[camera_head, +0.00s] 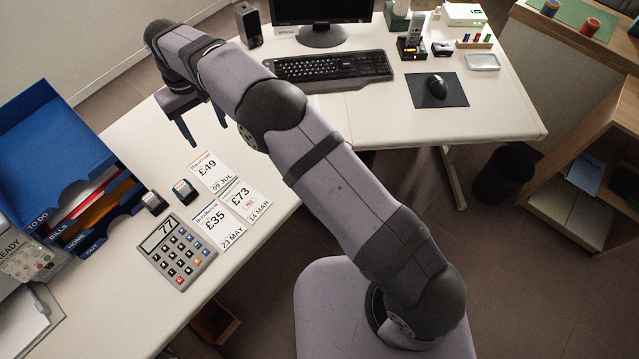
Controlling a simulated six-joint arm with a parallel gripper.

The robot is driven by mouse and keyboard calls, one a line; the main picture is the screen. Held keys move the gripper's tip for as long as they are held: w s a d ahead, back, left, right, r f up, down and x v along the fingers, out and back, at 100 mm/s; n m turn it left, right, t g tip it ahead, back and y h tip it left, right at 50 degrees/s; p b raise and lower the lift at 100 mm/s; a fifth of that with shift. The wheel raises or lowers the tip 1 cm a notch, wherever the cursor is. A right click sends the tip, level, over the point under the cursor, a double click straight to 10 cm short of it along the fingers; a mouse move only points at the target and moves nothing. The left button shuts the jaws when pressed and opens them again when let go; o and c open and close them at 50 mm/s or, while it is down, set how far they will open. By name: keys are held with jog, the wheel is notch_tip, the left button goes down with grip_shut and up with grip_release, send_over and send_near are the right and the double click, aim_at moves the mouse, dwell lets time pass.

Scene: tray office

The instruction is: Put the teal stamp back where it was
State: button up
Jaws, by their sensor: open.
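Two small dark block-shaped items, perhaps stamps, stand on the left desk: a left one (153,202) and a right one (185,191). The right one shows a faint greenish tint at its base, but I cannot tell whether it is the teal stamp. My gripper (206,135) is open and empty, with its fingers pointing down above the desk, up and to the right of both items. No teal thing is clearly identifiable.
Price cards (210,172) and a calculator (178,252) lie near the small items. A blue letter tray (50,140) stands at left. A keyboard (330,67), a monitor and a mouse (437,87) are at the back. Blue (550,8) and red (590,27) cylinders stand on a green mat.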

jog(key=s+d+r+m, duration=0.2)
jog(key=d, duration=0.9)
jog(key=s+d+r+m, duration=0.1)
jog(key=d+r+m, duration=0.15)
jog(key=d, duration=0.95)
jog(key=s+d+f+m, duration=0.2)
jog(key=s+d+f, duration=0.1)
jog(key=s+d, duration=1.1)
jog(key=s, duration=0.5)
jog(key=shift+f+m, duration=0.1)
jog(key=shift+m, duration=0.15)
